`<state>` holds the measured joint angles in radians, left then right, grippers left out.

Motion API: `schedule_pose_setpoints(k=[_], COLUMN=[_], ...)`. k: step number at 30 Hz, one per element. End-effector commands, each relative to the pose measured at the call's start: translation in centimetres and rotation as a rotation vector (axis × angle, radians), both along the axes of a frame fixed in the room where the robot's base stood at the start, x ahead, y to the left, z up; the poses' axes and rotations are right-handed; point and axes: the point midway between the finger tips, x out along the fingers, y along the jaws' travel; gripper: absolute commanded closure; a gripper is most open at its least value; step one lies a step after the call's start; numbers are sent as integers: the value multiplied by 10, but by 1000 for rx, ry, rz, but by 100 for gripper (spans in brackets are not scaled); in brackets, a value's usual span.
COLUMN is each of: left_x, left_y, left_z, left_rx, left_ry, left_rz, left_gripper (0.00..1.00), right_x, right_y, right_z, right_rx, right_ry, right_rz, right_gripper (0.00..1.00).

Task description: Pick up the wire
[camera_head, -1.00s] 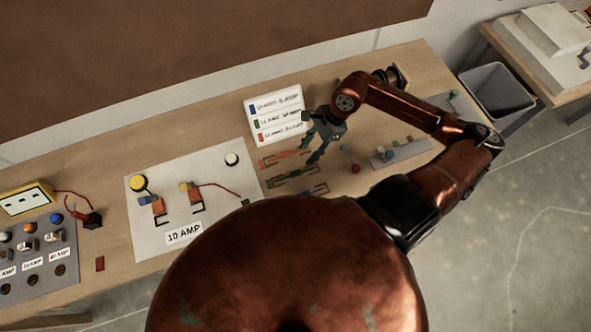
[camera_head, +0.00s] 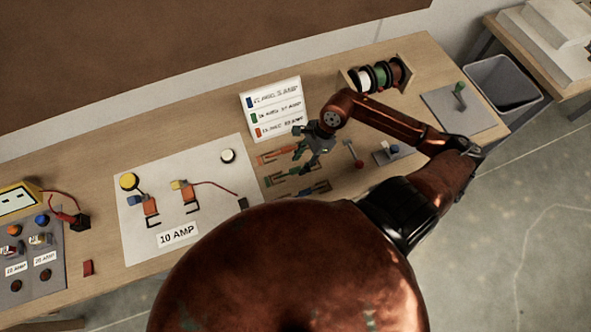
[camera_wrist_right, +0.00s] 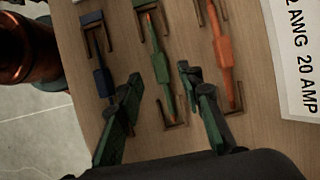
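Three short wires lie in dark brackets on the wooden bench: an orange wire (camera_head: 276,157), a green wire (camera_head: 288,173) and a blue wire (camera_head: 308,189). My right gripper (camera_head: 314,151) is over the bench beside them, with its fingers apart. In the right wrist view the green wire (camera_wrist_right: 161,72) lies between the two spread fingers (camera_wrist_right: 160,78) in the picture, with nothing gripped. The blue wire (camera_wrist_right: 101,65) is left of it and the orange wire (camera_wrist_right: 221,50) right. The height above the wires is hard to tell. My left gripper is not in view.
A wire-gauge card (camera_head: 272,108) stands behind the wires. A spool rack (camera_head: 401,75) is at the back right. A red-knobbed lever (camera_head: 354,154) and a small plate (camera_head: 393,152) are right of my gripper. A white 10 AMP board (camera_head: 215,190) lies left.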

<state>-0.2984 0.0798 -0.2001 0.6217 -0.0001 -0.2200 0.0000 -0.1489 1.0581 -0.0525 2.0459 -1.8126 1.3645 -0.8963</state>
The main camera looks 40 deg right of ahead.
Motion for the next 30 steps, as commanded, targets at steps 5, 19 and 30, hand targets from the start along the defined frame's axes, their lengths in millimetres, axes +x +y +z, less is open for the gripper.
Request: schedule_pose_setpoints(k=[5,19,30], left_x=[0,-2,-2], left_y=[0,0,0], left_z=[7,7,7], left_rx=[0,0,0], left_ry=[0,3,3], left_rz=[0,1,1], left_gripper=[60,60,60], right_x=[5,5,5], right_y=[11,13,13], right_z=[-20,-29,-29], right_rx=[2,-1,-1], right_ry=[1,0,0], right_rz=[-1,1,0], right_gripper=[66,75,100])
